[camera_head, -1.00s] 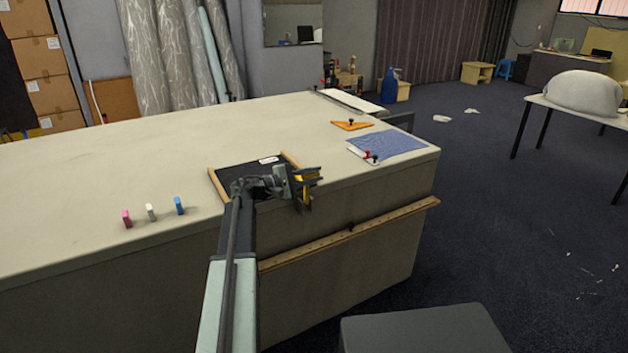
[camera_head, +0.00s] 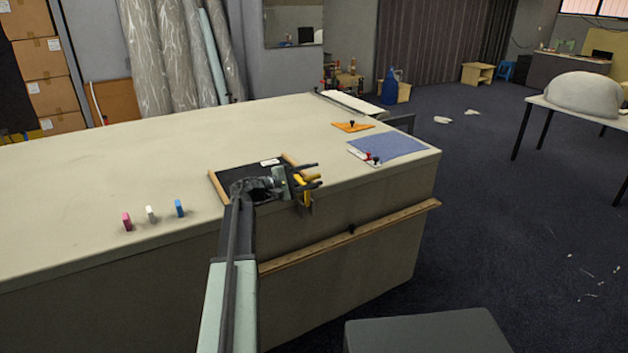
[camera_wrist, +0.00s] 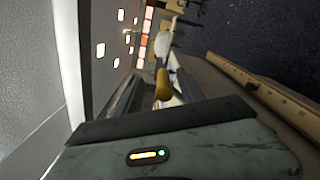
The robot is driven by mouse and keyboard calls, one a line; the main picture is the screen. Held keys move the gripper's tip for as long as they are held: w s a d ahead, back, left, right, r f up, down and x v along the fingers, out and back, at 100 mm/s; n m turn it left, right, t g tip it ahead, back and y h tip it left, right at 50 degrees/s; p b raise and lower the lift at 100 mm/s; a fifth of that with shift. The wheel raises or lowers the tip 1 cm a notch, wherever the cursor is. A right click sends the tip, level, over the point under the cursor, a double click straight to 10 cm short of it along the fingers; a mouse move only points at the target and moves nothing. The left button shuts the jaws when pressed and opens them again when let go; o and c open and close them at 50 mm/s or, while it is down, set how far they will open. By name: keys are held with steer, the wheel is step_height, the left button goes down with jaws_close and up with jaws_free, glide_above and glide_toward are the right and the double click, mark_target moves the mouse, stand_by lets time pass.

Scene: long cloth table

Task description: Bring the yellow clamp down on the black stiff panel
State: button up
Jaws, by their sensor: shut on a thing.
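My gripper (camera_head: 308,181) is shut on the yellow clamp (camera_head: 304,194) at the front edge of the table. The clamp also shows in the wrist view (camera_wrist: 163,84), as a yellow rounded part between the fingers. The black stiff panel (camera_head: 238,178) lies flat on the table, with wooden strips along its left and right sides and a small white label near its back. My arm and gripper cover the front right part of the panel. I cannot tell whether the clamp touches the panel.
Pink, white and blue blocks (camera_head: 151,214) stand on the table (camera_head: 90,175) to the left. A blue cloth (camera_head: 392,146) and an orange triangle (camera_head: 352,127) lie to the right. A wooden rail (camera_head: 350,234) runs along the table's front. The table's middle is clear.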

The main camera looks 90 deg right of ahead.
steer(key=shift+w, duration=0.15)
steer(key=v, duration=0.7)
steer(key=shift+w+a, duration=0.2)
steer(key=shift+w, duration=0.05)
